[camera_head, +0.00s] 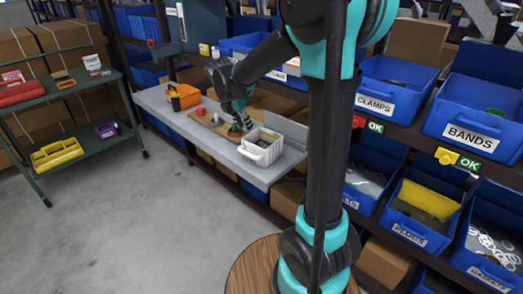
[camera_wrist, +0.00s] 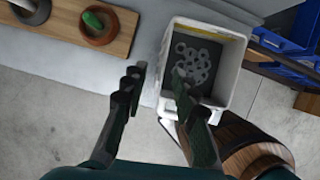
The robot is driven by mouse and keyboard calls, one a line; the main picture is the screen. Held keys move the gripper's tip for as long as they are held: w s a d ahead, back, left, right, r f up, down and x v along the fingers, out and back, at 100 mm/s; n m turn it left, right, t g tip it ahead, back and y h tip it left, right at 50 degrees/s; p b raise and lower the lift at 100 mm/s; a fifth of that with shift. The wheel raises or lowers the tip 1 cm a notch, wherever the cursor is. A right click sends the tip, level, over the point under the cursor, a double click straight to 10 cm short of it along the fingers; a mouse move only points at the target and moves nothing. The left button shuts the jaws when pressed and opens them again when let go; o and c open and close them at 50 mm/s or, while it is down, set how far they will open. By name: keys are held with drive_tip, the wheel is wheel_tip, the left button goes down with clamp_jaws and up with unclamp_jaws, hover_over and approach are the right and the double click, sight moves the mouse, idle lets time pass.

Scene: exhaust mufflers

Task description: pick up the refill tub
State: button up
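The refill tub, which I take to be the white tub (camera_head: 262,155) with a handle, stands on the grey bench shelf. In the wrist view the tub (camera_wrist: 240,80) is right of centre, its dark inside holding several grey rings. My gripper (camera_head: 240,124) is above the shelf, just left of the tub in the head view.
A wooden board (camera_wrist: 62,35) with cups, one holding a green piece (camera_wrist: 92,20), lies left of the tub. An orange bin (camera_head: 185,97) stands farther along the shelf (camera_head: 205,137). Blue bins (camera_head: 395,85) fill the rack at right. A green cart (camera_head: 75,100) is at left; floor between is clear.

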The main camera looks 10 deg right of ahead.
hover_over(253, 141)
drive_tip(key=s+a, duration=0.1)
drive_tip(key=a, duration=0.1)
wheel_tip(253, 141, down, 4)
drive_tip(key=shift+a+f, duration=0.1)
drive_tip(key=shift+f, duration=0.15)
drive_tip(key=x, duration=0.4)
drive_tip(key=shift+d+f, duration=0.15)
drive_tip(key=shift+d, duration=0.25)
drive_tip(key=shift+w+d+f, duration=0.15)
drive_tip(key=shift+f, duration=0.25)
drive_tip(key=shift+f, duration=0.25)
clamp_jaws()
